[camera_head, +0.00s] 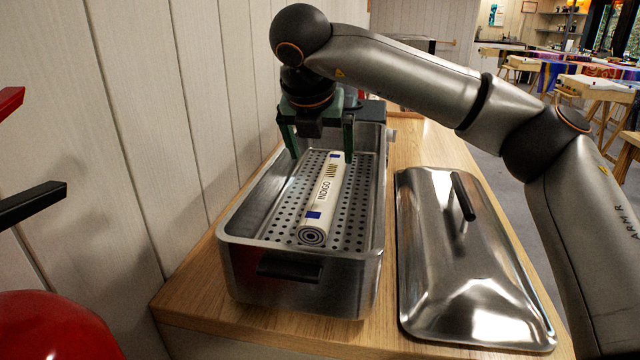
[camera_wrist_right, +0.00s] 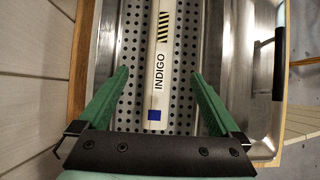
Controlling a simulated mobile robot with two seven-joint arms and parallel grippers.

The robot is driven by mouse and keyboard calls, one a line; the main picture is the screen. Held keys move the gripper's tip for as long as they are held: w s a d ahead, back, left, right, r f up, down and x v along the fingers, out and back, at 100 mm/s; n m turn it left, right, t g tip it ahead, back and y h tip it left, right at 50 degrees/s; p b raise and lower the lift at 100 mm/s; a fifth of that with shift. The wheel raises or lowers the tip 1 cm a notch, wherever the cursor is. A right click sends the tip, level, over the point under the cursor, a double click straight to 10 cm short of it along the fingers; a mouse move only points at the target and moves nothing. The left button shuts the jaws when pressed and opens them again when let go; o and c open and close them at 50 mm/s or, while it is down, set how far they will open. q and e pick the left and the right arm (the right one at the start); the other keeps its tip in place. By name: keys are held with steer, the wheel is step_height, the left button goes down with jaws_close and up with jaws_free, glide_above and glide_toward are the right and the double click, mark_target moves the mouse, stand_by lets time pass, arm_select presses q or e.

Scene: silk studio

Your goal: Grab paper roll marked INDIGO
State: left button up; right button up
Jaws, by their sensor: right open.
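The white paper roll marked INDIGO (camera_head: 325,199) lies lengthwise on the perforated floor of a metal steamer pan (camera_head: 375,235). It has blue squares and black stripes, and its near end shows a dark spiral. In the right wrist view, the roll (camera_wrist_right: 160,60) runs up the middle between the fingers. My right gripper (camera_head: 320,155) is open above the far part of the pan, with its green fingers on either side of the roll's line. The fingers (camera_wrist_right: 162,82) do not touch the roll in the wrist view. My left gripper is not in view.
The pan stands on a wooden counter (camera_head: 410,150) beside a panelled wall (camera_head: 180,120). A metal lid (camera_head: 460,265) with a black handle lies right of the pan. The pan has a dark front handle (camera_head: 290,268). Red and black objects show at the left edge.

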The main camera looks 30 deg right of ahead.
mark_target(327, 181)
steer(key=x, duration=0.4)
steer(key=shift+d+f, duration=0.2)
steer(key=shift+f, duration=0.15)
steer(key=shift+x, duration=3.2)
steer(key=shift+w, duration=0.15)
steer(key=shift+r, duration=0.1)
steer(key=c, duration=1.5)
steer(key=shift+r, duration=0.15)
steer(key=shift+c, duration=0.2)
